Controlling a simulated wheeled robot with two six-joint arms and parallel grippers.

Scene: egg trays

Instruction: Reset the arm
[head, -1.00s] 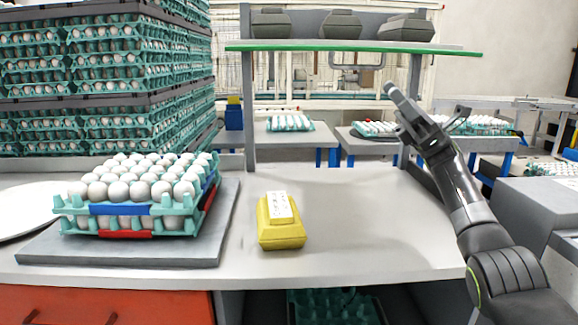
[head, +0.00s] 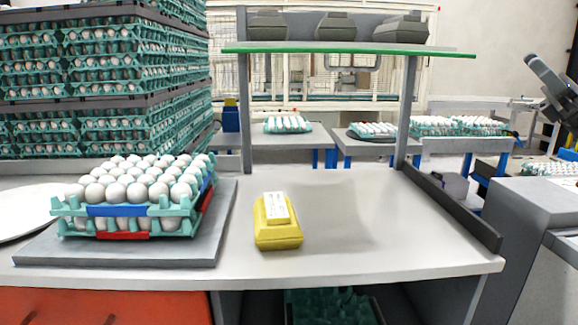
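My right gripper (head: 548,76) is at the far right edge of the head view, raised above the grey box-shaped unit and clear of the table. Part of it and most of its arm are cut off by the frame edge. Its finger spacing cannot be made out. It appears to hold nothing. My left gripper is not in view.
A closed yellow egg carton (head: 278,236) lies on the white table (head: 350,245). Stacked teal egg trays (head: 75,222) stand on a grey board (head: 120,250) at left. A shelf (head: 350,49) spans the back. The table's right half is clear.

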